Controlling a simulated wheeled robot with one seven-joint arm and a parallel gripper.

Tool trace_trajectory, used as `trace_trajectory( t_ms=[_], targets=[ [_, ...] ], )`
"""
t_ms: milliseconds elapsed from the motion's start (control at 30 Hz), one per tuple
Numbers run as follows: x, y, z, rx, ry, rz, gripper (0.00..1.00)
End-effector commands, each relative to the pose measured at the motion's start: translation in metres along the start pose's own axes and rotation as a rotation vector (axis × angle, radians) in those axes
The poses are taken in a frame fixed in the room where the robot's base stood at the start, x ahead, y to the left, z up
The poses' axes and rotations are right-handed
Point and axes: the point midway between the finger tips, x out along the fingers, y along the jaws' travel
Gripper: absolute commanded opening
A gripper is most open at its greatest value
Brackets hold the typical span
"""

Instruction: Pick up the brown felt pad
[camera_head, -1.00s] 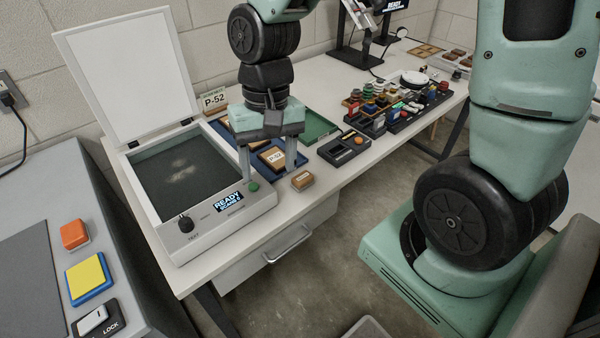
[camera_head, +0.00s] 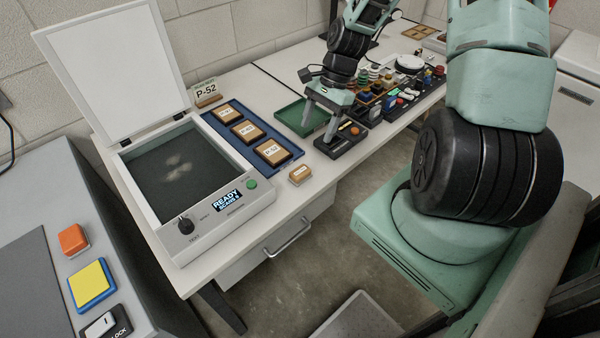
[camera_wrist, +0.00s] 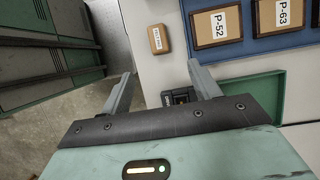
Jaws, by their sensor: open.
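My gripper (camera_head: 318,130) is open, pointing down over the small black tray (camera_head: 326,149) near the table's front edge. A small round orange-brown piece (camera_head: 355,131) sits at the tray's right end; I cannot tell if it is the brown felt pad. In the wrist view my gripper (camera_wrist: 160,76) has nothing between its fingers.
A blue tray (camera_head: 237,138) holds three labelled brown boxes. A green tray (camera_head: 291,116) lies behind my gripper. The open scanner (camera_head: 262,200) stands at left. Several small coloured items crowd a dark rack (camera_head: 385,108) to the right.

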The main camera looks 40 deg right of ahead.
Motion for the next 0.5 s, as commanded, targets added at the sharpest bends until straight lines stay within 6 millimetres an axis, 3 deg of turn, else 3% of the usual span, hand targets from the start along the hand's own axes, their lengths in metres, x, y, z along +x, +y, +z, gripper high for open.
trace_trajectory(
  t_ms=[300, 500],
  targets=[
    [0.062, 0.001, 0.002, -0.004, -0.002, 0.003, 0.62],
    [0.077, 0.0, 0.001, -0.003, 0.0, 0.001, 0.62]
  ],
)
